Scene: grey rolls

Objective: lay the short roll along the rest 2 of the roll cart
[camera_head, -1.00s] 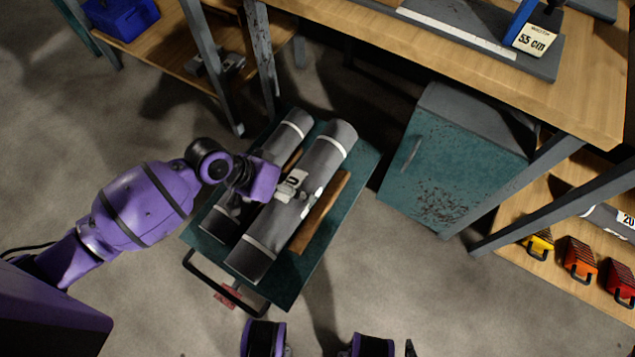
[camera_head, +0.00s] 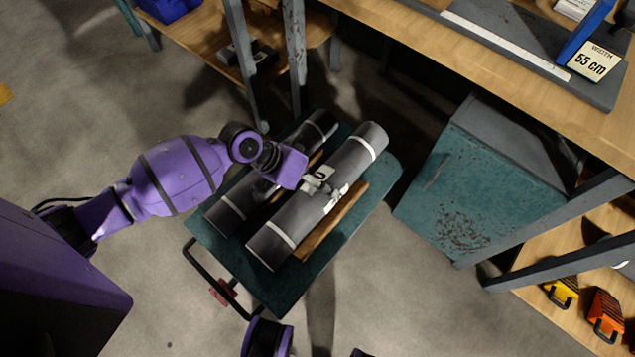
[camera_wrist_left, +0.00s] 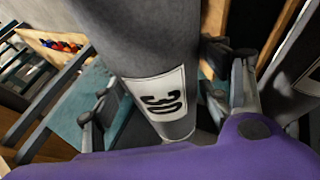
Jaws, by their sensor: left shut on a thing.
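A grey roll with pale end bands (camera_head: 348,163) is held in my left gripper (camera_head: 318,182), which is shut around its middle. The roll slants over the right part of the teal roll cart (camera_head: 290,285); I cannot tell whether it touches the cart. In the left wrist view the held roll (camera_wrist_left: 150,45) passes between the fingers (camera_wrist_left: 170,105) and carries a white label reading 30. A second grey roll (camera_head: 228,210) lies on the left of the cart, roughly parallel, partly hidden by my arm. My right gripper is out of view.
Wooden strips show on the cart, one right of the held roll (camera_head: 330,225). A teal cabinet (camera_head: 470,190) stands right of the cart under a wooden workbench (camera_head: 480,60). A low wooden shelf (camera_head: 200,45) stands behind. Grey floor is open at the left and front.

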